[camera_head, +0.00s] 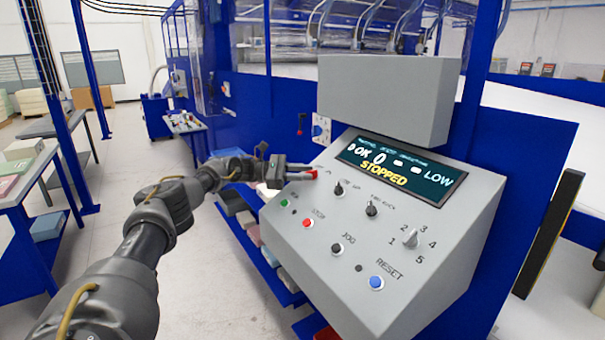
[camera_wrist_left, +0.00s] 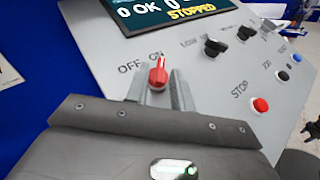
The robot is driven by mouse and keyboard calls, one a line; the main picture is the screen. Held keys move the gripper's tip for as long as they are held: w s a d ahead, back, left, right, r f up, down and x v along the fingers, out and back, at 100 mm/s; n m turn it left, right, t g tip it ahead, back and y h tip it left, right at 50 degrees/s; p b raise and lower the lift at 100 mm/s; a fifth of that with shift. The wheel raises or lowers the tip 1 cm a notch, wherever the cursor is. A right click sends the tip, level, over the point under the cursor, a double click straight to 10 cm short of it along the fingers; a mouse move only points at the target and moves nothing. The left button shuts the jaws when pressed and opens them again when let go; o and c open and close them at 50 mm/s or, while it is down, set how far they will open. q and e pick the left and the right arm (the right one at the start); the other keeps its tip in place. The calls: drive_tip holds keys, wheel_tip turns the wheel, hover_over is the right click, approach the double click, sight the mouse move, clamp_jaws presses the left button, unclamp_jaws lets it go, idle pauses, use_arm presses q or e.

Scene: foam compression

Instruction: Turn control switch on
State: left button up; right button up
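The control switch (camera_wrist_left: 158,75) is a small red knob on the sloped grey control panel (camera_head: 330,285), below the labels OFF and ON. In the head view the red switch (camera_head: 314,173) shows at the panel's upper left, partly hidden by my gripper. My left gripper (camera_head: 302,172) reaches it from the left. In the left wrist view the two grey fingers of my left gripper (camera_wrist_left: 160,93) are apart, one on each side of the knob. I cannot tell whether either finger touches it.
The panel's display (camera_head: 400,172) reads STOPPED. Nearby are black knobs (camera_head: 371,209), a red STOP button (camera_head: 308,223), a green button (camera_head: 284,203), a grey selector (camera_head: 411,238) and a blue RESET button (camera_head: 376,282). A grey box (camera_head: 385,95) overhangs the display.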

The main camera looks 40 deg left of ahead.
use_arm(q)
drive_tip(key=shift+o, duration=0.6)
drive_tip(key=shift+d, duration=0.1)
drive_tip(key=shift+s+a, duration=0.15)
drive_tip(key=shift+a, duration=0.15)
drive_tip(key=b+v, duration=0.3)
drive_tip(key=v, duration=0.7)
